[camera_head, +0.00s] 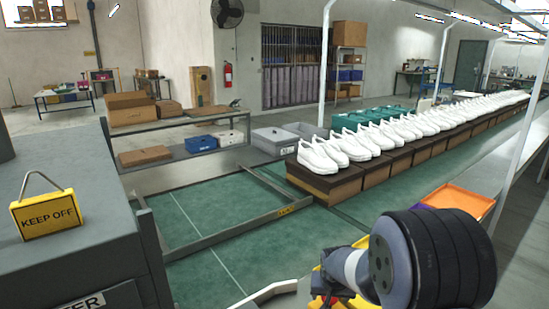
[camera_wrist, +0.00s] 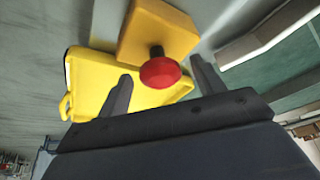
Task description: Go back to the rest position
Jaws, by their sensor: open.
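My gripper (camera_wrist: 163,88) shows in the wrist view with its two dark fingers spread apart. A red round knob (camera_wrist: 160,72) on a dark stem, fixed to a yellow block (camera_wrist: 157,32), shows between the fingers; I cannot tell whether they touch it. A yellow tray-like part (camera_wrist: 91,83) lies behind the left finger. In the head view my arm (camera_head: 400,262) fills the lower right and hides most of the yellow and red parts beneath it; my fingers are not visible there.
White shoes (camera_head: 322,154) stand on brown boxes (camera_head: 328,184) along a green conveyor (camera_head: 230,236). An orange tray (camera_head: 458,200) lies beyond my arm. A yellow "KEEP OFF" sign (camera_head: 46,214) stands on a grey cabinet (camera_head: 75,165) at left. A metal rail (camera_head: 228,235) crosses the conveyor.

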